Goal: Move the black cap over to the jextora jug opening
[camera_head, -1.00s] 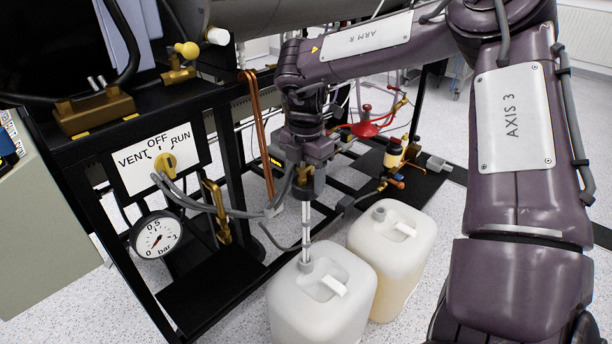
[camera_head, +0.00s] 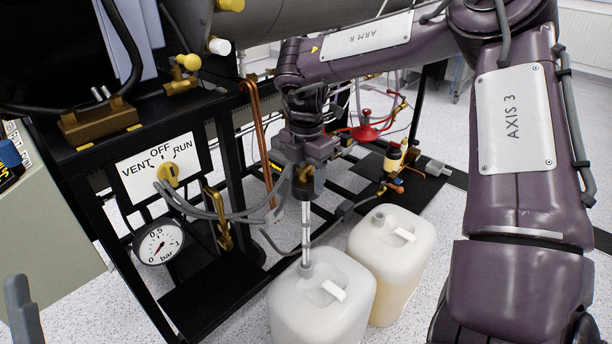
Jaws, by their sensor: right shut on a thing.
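My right gripper (camera_head: 306,188) is above the front white jug (camera_head: 320,308), shut on a dark cap-like piece with some brass colour. The jaws hide much of this piece, so I cannot clearly make out the black cap. A pale, clear tube (camera_head: 306,222) hangs straight down from it to the front jug's neck (camera_head: 306,270). I cannot tell how far the tube goes in. A second white jug (camera_head: 390,265) with yellowish contents stands behind to the right. No jug label is readable. A grey part at the lower left edge looks like my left gripper (camera_head: 22,312); its jaws are not clear.
A black frame with a VENT/OFF/RUN valve knob (camera_head: 168,172) and a pressure gauge (camera_head: 158,243) stands left of the jugs. Grey hoses (camera_head: 210,212) run from the knob area toward the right gripper. A red fitting (camera_head: 366,130) and copper pipes (camera_head: 258,140) stand behind.

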